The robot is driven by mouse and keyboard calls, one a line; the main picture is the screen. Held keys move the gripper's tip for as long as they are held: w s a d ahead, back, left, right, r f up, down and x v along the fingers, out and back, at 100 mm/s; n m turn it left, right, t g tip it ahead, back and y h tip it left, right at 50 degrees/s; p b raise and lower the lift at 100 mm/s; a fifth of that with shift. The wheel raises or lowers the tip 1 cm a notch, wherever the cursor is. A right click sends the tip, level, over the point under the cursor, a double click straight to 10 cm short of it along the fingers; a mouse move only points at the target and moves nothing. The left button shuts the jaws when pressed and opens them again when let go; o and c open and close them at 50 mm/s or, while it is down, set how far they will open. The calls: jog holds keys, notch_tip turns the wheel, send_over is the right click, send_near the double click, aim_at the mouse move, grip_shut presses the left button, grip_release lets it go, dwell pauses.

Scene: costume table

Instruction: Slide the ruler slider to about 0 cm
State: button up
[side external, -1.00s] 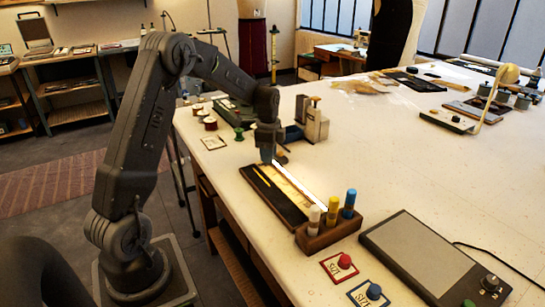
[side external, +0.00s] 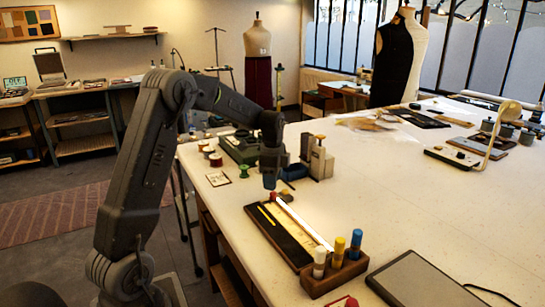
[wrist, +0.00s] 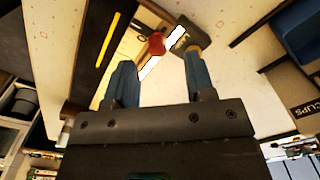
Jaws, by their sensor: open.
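The ruler is a long dark board (side external: 288,232) with a yellow strip and a bright pale strip along it, lying on the white table. A red knob, seemingly the slider (side external: 272,196), shows near the board's far end, just under my gripper (side external: 270,187). In the wrist view the red knob (wrist: 156,43) sits on the pale strip, ahead of and between the blue fingertips of my gripper (wrist: 160,66). The fingers are apart and nothing is held between them. Scale marks are too small to read.
A wooden block (side external: 334,272) with several coloured-cap tubes stands at the ruler's near end. Thread spools (side external: 216,158) and a small machine (side external: 318,158) stand beyond its far end. A dark-framed tablet (side external: 425,283) lies near right. The table's middle is clear.

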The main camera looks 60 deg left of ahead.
aim_at(273, 192)
notch_tip(273, 192, up, 10)
dwell(0.3)
jog(key=shift+f, duration=0.1)
jog(key=s+d+r+n+t, duration=0.1)
jog(key=s+d+r+n, duration=0.15)
jog(key=s+d, duration=0.4)
jog(key=s+d+r+n+t, duration=0.2)
jog(key=s+d+r, duration=0.1)
jog(key=d, duration=0.7)
jog(key=s+d+f+n+t, duration=0.1)
jog(key=s+d+f+n, duration=0.1)
jog(key=s+d, duration=0.2)
jog(key=s+d+f+n+t, duration=0.1)
jog(key=s+d, duration=0.3)
jog(key=s, duration=0.4)
jog(key=shift+d+f+n+t, duration=0.3)
jog(key=shift+d+f+n, duration=0.05)
jog(key=shift+f+n, duration=0.45)
